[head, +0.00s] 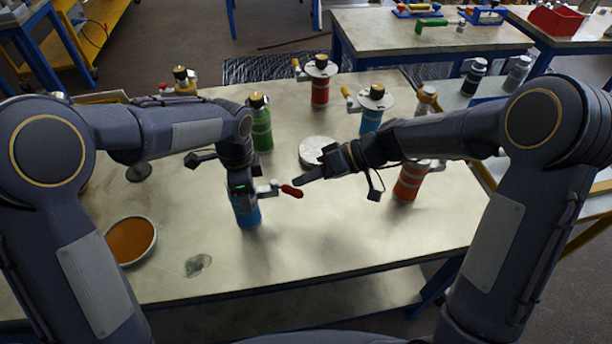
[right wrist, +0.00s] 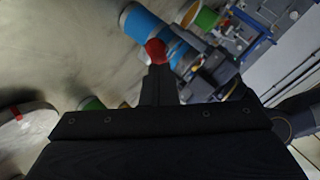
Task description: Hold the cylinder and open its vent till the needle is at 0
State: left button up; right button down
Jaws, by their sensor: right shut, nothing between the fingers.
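The blue cylinder (head: 246,214) stands upright on the table, left of the middle. My left gripper (head: 241,190) comes down over its top; its fingers and the cylinder's gauge are hidden, so the needle cannot be read. The vent's lever with a red grip (head: 291,191) sticks out to the right of the cylinder. My right gripper (head: 300,181) is shut and empty, its tip close to the red grip. In the right wrist view the red grip (right wrist: 156,50) shows just beyond the shut fingers (right wrist: 159,78); contact cannot be told.
A green cylinder (head: 261,127) stands behind, red (head: 320,91) and blue (head: 370,120) ones farther back, and an orange one (head: 410,183) under my right arm. A white round disc (head: 317,150) and an orange-filled bowl (head: 132,240) lie on the table. The front right is clear.

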jog(key=shift+s+a+m+t, duration=0.1)
jog(key=shift+s+m+t, duration=0.15)
jog(key=shift+m+t, duration=0.15)
jog(key=shift+s+a+m+t, duration=0.25)
jog(key=shift+s+m+t, duration=0.45)
jog(key=shift+m+t, duration=0.1)
jog(key=shift+s+a, duration=1.65)
